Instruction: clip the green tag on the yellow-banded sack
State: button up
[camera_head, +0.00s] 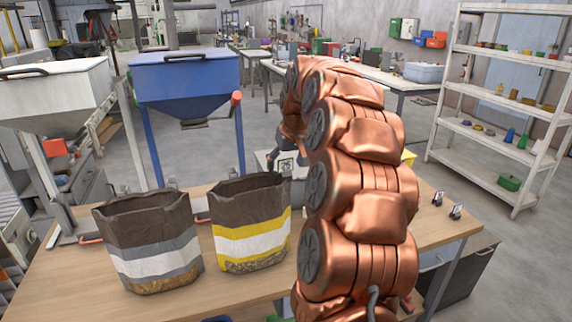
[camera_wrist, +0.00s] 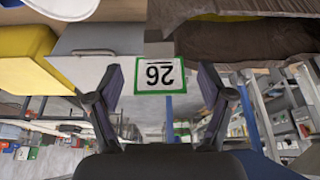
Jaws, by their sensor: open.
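The yellow-banded sack (camera_head: 250,241) stands upright and open-topped on the wooden table, with a dark brown top, yellow and white bands and pellets showing at its base. A green-bordered tag (camera_head: 286,165) is just beyond its right rim. In the wrist view the green-bordered tag (camera_wrist: 160,77) reads 26 upside down. My gripper (camera_wrist: 161,88) is open, with one finger on each side of the tag in the picture; I cannot tell if they touch it. In the head view my arm hides most of the gripper. A dark brown surface, likely a sack (camera_wrist: 245,40), fills the wrist view's upper right.
A grey-banded sack (camera_head: 150,240) stands left of the yellow-banded one. Two small dark-framed tags (camera_head: 446,205) stand at the table's right end. A blue hopper (camera_head: 186,80) and a white hopper (camera_head: 55,95) rise behind. The table's front (camera_head: 215,295) is clear.

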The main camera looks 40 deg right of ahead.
jog(key=v, duration=1.1)
jog(key=shift+s+r, duration=0.2)
jog(key=shift+r, duration=0.05)
jog(key=shift+a, duration=0.15)
jog(key=s+a+f+n+g+y, duration=0.1)
jog(key=s+a+f, duration=0.2)
jog(key=a, duration=0.5)
jog(key=s+a+f+n+g, duration=0.1)
jog(key=s+a+f, duration=0.2)
jog(key=a, duration=0.4)
jog(key=s+a+f+n+g+y, duration=0.1)
jog(key=s+a+f, duration=0.2)
jog(key=a, duration=0.5)
jog(key=s+a+f+g, duration=0.1)
jog(key=s+a+f, duration=0.2)
jog(key=s, duration=0.4)
jog(key=s+a+f+g, duration=0.1)
jog(key=s+a+f, duration=0.2)
jog(key=s+f, duration=0.2)
jog(key=s+a+f+g, duration=0.1)
jog(key=s+a+f, duration=0.2)
jog(key=s, duration=0.6)
notch_tip(320, 180, down, 2)
jog(key=shift+f+n+h, duration=0.1)
jog(key=shift+n+h, duration=0.2)
jog(key=shift+n, duration=0.1)
jog(key=shift+s+a, duration=0.1)
jog(key=shift+a, duration=0.05)
